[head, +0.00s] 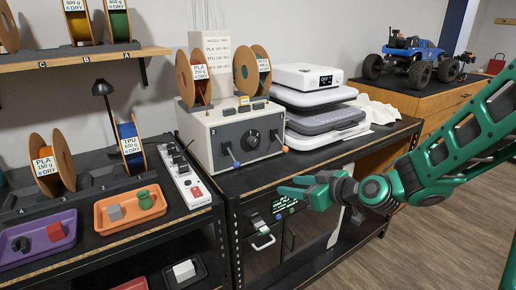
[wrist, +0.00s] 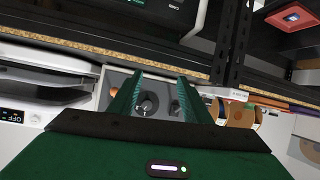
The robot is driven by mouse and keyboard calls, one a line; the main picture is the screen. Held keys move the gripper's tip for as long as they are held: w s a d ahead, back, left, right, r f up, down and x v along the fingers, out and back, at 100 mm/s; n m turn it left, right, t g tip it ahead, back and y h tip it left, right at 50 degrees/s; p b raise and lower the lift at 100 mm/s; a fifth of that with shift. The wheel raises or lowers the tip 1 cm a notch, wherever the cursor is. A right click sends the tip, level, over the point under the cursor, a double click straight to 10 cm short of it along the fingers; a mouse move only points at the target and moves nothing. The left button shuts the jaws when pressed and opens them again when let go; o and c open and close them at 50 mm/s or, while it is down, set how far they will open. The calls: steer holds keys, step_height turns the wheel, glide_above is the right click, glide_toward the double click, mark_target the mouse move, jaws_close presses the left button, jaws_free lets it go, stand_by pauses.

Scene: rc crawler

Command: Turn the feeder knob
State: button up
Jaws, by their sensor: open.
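The feeder is a white box (head: 222,138) with a grey front panel on the black bench. Its round black feeder knob (head: 252,139) sits in the panel, between a blue-tipped lever (head: 236,163) and an orange-tipped lever (head: 284,148). My gripper (head: 290,186) is open and empty, in front of the bench and lower in the picture than the knob. In the wrist view, which looks upside down, the knob (wrist: 147,104) shows between my two green fingers (wrist: 160,82), nearer the left one. The fingers are apart from it and partly cover the panel.
Filament spools (head: 252,70) stand on the feeder. A stack of white and grey machines (head: 318,100) stands to its right. A power strip (head: 186,178) lies to its left. The bench front edge (head: 330,160) lies between my gripper and the feeder.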

mark_target(255, 144)
steer(key=w+a+r+t, duration=0.1)
steer(key=w+a+r, duration=0.1)
steer(key=w+a, duration=0.1)
steer(key=w+a+r+m+t+y, duration=0.1)
steer(key=w+a+r+t, duration=0.1)
steer(key=w+a, duration=0.2)
steer(key=w+a+r+m+t, duration=0.1)
steer(key=w+a+r+t, duration=0.1)
steer(key=w+a, duration=0.2)
steer(key=shift+w, duration=1.25)
